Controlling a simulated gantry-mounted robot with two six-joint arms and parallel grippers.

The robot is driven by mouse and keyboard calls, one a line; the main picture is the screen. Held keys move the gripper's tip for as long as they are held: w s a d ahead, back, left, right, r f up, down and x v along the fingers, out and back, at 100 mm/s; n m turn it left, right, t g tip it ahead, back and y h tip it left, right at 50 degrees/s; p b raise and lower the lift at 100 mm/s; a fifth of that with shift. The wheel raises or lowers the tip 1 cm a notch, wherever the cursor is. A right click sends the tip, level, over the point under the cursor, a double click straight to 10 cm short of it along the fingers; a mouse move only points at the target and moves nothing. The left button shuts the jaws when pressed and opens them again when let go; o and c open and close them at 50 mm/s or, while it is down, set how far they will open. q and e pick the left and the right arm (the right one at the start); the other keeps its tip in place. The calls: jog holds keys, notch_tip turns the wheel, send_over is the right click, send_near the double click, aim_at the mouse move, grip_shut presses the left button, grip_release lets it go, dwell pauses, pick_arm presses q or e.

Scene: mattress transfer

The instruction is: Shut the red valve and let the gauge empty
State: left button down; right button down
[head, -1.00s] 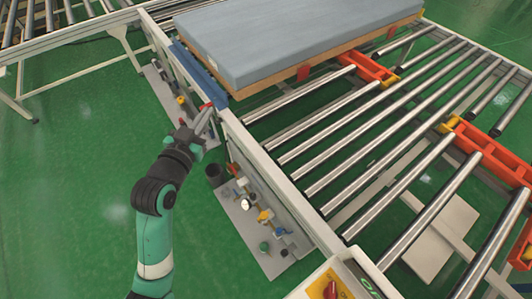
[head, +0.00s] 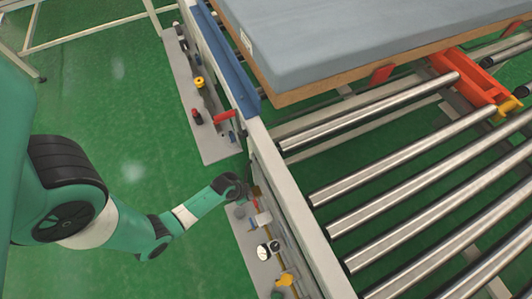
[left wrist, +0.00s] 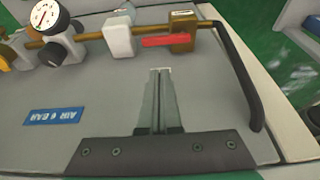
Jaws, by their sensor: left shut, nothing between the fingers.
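The red valve handle (left wrist: 165,41) shows in the left wrist view, beside a brass valve body (left wrist: 183,30) and roughly in line with the pipe. The round white gauge (left wrist: 45,16) is at the top left there; it also shows in the head view (head: 262,252). Its needle is too small to read surely. My left gripper (left wrist: 161,72) is shut and empty, its tips over the grey plate a little short of the red handle, apart from it. In the head view my left wrist hides part of the valve area. My right gripper is not in view.
The grey plate carries a blue air label (left wrist: 54,115); a black hose (left wrist: 240,75) curves down on its right. In the head view a grey mattress (head: 340,40) lies above the steel rollers (head: 400,160). Another panel with a red handle (head: 224,115) is farther back. Green floor lies open at left.

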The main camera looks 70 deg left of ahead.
pick_arm(q)
jog(key=b+x, duration=0.8)
jog(key=x, duration=0.2)
jog(key=shift+d, duration=0.45)
jog(key=shift+s+d, duration=0.1)
